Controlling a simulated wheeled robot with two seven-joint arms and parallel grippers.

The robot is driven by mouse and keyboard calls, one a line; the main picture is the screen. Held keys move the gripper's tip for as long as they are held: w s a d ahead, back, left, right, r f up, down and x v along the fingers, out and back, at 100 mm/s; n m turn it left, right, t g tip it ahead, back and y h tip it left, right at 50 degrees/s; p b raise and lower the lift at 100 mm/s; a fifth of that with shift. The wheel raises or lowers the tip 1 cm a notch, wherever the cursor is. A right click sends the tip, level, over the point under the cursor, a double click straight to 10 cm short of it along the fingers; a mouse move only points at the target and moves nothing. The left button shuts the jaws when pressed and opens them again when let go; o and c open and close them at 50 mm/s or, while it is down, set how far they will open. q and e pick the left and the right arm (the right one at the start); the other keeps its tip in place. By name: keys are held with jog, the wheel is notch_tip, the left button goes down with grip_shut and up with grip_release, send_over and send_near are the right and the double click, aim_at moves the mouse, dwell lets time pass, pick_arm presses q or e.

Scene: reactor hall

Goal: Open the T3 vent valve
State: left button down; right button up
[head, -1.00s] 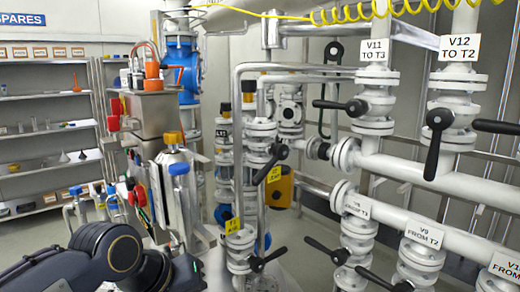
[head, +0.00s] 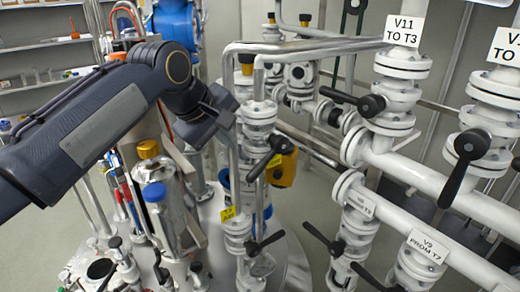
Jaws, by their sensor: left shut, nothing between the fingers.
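My left gripper (head: 226,118) reaches in from the left and is shut and empty, close to the thin vertical pipes in the middle. Just right of it stands a flanged valve (head: 260,113) with a black lever (head: 268,158) slanting down, apart from the gripper. The tags are too small to read, so I cannot tell which valve is the T3 vent. My right gripper is out of view.
Shelves (head: 40,46) are at the back left.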

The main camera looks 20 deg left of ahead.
aim_at(256, 169)
pick_arm(q)
jog(key=x, duration=1.3)
jog(key=shift+w+f, duration=0.15)
jog(key=shift+f, duration=0.15)
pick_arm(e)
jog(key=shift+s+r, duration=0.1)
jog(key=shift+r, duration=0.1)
